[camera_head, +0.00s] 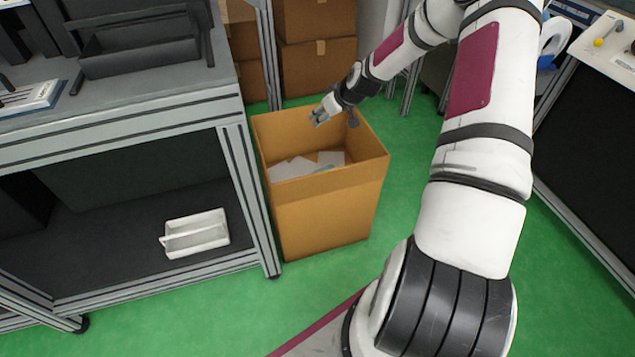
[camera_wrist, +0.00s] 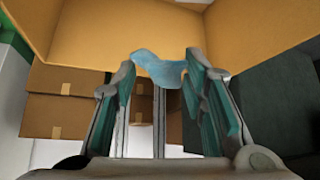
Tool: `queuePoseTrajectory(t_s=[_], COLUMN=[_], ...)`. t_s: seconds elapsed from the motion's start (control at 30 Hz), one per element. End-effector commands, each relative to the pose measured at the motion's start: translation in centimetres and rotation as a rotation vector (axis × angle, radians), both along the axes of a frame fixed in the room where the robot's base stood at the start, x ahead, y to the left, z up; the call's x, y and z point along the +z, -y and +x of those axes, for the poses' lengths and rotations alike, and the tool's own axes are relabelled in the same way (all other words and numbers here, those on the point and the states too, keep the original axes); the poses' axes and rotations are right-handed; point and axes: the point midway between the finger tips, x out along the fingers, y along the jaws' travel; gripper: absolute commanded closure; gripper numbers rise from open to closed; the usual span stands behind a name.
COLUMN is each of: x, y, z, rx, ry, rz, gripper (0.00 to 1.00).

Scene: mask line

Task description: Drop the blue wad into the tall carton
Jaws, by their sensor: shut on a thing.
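The tall carton (camera_head: 325,212) is an open-topped brown box on the green floor. White and pale scraps lie inside it. My gripper (camera_head: 318,117) is above the carton's opening, near its back side. In the wrist view my gripper (camera_wrist: 163,75) is shut on the blue wad (camera_wrist: 158,66), which sits between the fingertips. The carton wall (camera_wrist: 180,30) fills the upper part of that view, beyond the wad. The wad is too small to make out clearly in the head view.
A metal-framed workbench (camera_head: 120,118) stands directly left of the carton, with a white tray (camera_head: 196,233) on its lower shelf. Stacked brown boxes (camera_head: 316,65) stand behind. Green floor (camera_head: 400,170) is clear to the carton's right. A dark-fronted bench (camera_head: 590,150) stands at the far right.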

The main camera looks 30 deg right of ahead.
Motion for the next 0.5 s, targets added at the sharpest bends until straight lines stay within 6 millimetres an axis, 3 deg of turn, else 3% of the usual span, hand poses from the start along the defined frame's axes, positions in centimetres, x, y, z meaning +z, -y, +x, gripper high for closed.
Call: queuePoseTrajectory(t_s=[0.13,0.2,0.27,0.5], x=[0.05,0.04,0.04,0.05], y=[0.00,0.00,-0.01,0.00], z=[0.00,-0.01,-0.01,-0.02], rx=[0.000,0.000,0.000,0.000], ry=[0.000,0.000,0.000,0.000], rz=[0.000,0.000,0.000,0.000], gripper=[0.71,0.50,0.38,0.38])
